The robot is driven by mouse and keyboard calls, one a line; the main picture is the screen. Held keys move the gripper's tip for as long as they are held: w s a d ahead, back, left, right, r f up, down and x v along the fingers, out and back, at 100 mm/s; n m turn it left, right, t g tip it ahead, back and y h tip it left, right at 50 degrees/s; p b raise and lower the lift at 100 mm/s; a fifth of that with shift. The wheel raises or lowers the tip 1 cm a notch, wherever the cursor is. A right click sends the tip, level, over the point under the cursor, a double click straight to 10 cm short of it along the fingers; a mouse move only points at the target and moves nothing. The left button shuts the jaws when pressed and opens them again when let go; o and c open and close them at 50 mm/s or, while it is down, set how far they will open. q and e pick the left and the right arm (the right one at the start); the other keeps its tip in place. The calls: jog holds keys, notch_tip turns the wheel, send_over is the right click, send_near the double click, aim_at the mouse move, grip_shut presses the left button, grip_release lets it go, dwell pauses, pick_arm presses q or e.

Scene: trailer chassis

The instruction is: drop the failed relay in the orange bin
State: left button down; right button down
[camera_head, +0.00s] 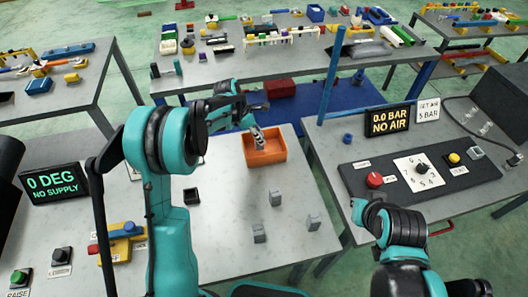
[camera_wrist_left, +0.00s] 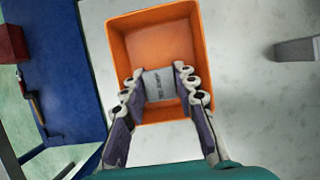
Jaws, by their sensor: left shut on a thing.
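The orange bin (camera_head: 264,155) stands open on the grey middle table, and it fills the upper middle of the left wrist view (camera_wrist_left: 122,50). My left gripper (camera_head: 257,136) is over the bin, fingers pointing down into it. It is shut on a small grey relay (camera_wrist_left: 158,84), which has dark lettering on its face. In the wrist view the relay sits between the two fingertips, within the bin's outline. I cannot tell whether it touches the bin floor.
Several grey relay-like blocks (camera_head: 313,222) stand on the table in front of the bin. A dark square socket (camera_head: 191,196) sits to the left. A control panel reading NO AIR (camera_head: 388,121) is on the right table. A blue post (camera_head: 331,75) rises behind right.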

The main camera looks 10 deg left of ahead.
pick_arm(q)
jog(key=shift+f, duration=0.1)
jog(key=c, duration=1.1)
grip_release()
jog(key=v, duration=1.2)
